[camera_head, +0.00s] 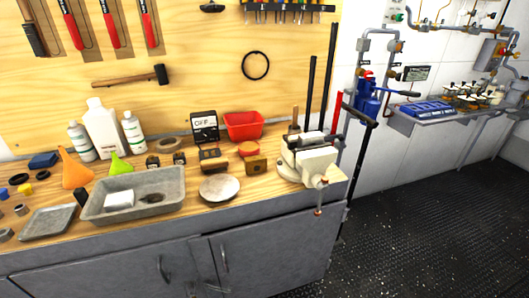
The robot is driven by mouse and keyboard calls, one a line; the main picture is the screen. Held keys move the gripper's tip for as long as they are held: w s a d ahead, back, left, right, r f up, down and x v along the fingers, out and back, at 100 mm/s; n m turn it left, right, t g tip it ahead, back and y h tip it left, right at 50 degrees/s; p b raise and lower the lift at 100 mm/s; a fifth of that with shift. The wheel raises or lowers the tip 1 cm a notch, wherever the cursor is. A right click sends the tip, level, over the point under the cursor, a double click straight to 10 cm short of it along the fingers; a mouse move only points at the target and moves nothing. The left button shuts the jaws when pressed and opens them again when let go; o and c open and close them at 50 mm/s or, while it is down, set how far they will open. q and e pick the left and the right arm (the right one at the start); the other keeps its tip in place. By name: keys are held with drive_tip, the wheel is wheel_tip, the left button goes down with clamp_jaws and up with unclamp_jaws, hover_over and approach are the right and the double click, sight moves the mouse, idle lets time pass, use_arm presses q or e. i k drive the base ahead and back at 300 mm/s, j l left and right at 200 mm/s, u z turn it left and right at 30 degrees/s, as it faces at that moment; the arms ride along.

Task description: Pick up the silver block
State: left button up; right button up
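A pale, whitish-silver block (119,201) lies in the left part of a grey rectangular tray (165,203) on the wooden workbench. It is the closest match I see to a silver block, but the picture is too small to be sure of its material. A small dark item (151,198) lies to its right in the same tray. Neither of my grippers is in view.
A flat grey tray (47,222) stands left of the deeper one, and a round pale plate (219,188) right of it. Behind are an orange funnel (76,170), white bottles (103,130) and a red bin (243,125). A vise (308,160) sits at the bench's right end.

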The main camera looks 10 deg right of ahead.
sight(314, 138)
drive_tip(key=i+j+z, duration=0.1)
drive_tip(key=z, duration=0.6)
